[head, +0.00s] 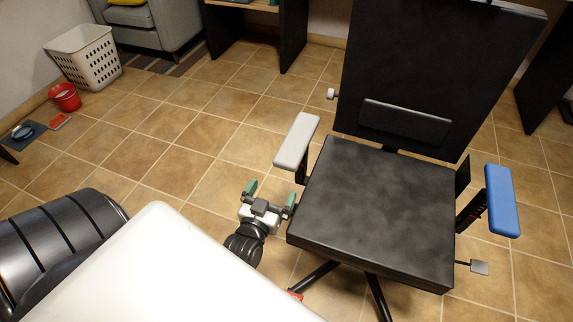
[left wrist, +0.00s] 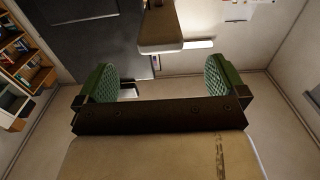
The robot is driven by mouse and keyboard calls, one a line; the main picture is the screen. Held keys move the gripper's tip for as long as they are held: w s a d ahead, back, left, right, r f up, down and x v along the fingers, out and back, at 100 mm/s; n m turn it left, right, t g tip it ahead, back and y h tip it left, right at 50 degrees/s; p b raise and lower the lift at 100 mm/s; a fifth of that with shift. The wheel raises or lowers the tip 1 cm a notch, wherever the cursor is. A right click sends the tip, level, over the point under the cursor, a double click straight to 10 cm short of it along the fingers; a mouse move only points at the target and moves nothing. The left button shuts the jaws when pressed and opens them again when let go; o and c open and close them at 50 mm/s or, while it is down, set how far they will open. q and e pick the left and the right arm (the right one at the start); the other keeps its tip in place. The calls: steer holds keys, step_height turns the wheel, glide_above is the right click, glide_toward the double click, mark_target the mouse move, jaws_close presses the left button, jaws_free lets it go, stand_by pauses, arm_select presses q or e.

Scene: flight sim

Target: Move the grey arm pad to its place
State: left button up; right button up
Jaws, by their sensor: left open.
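The grey arm pad (head: 297,140) sits on the office chair's armrest post, on the left side of the chair. A blue arm pad (head: 502,200) is on the right side. My left gripper (head: 269,190) is open with nothing between its green fingers, below and to the left of the grey pad and apart from it. In the left wrist view my open fingers (left wrist: 158,78) show, and a pale-ended block (left wrist: 160,32) beyond them looks like the grey pad. My right gripper is not in view.
The black chair seat (head: 375,205) is close to the right of my left gripper, with the tall backrest (head: 430,65) behind. Tiled floor between is clear.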

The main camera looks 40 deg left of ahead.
mark_target(285, 169)
arm_select(q)
steer(key=b+x, duration=0.1)
steer(key=x, duration=0.8)
steer(key=shift+f, duration=0.1)
steer(key=shift+w+a+b, duration=0.1)
steer(key=shift+w+b, duration=0.2)
steer(key=shift+w, duration=0.3)
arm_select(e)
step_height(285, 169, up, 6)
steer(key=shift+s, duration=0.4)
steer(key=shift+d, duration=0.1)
